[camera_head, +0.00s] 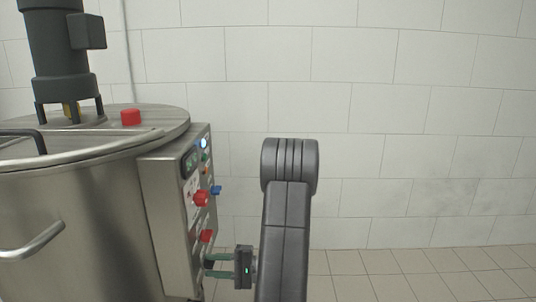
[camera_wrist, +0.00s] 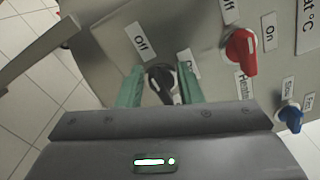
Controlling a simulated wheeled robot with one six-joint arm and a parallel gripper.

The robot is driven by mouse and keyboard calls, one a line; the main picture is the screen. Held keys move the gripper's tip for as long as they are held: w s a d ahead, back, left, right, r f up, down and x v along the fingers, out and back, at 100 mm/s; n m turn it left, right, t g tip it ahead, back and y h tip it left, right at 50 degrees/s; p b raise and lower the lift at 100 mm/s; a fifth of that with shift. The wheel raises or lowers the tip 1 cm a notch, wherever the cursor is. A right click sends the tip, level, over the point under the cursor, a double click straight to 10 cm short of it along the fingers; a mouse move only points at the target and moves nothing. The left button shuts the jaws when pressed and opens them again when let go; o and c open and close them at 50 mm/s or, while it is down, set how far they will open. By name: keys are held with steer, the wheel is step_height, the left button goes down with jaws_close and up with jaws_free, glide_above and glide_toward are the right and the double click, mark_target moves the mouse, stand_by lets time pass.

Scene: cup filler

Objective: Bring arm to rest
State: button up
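My gripper (camera_head: 212,266) is in front of the lower part of the control panel (camera_head: 168,215), with its fingers pointing at it. In the wrist view my gripper (camera_wrist: 161,80) has its two green fingers apart, one on each side of a black knob (camera_wrist: 160,76) with a white mark. An "Off" label is above this knob. The fingers look open; I cannot tell whether either one touches the knob. My arm (camera_head: 285,225) rises at the centre of the head view.
The panel is on a steel tank (camera_head: 85,215) with a motor (camera_head: 57,50) on its lid. A red knob (camera_wrist: 240,52) and a blue knob (camera_wrist: 289,115) stick out right of the gripper in the wrist view. Tiled floor (camera_head: 420,275) to the right is clear.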

steer(key=shift+w+r+m+p, duration=0.15)
steer(key=shift+m+p, duration=0.4)
steer(key=shift+m, duration=0.3)
steer(key=shift+r+m+p, duration=0.15)
steer(key=shift+m+p, duration=0.35)
steer(key=shift+m, duration=0.35)
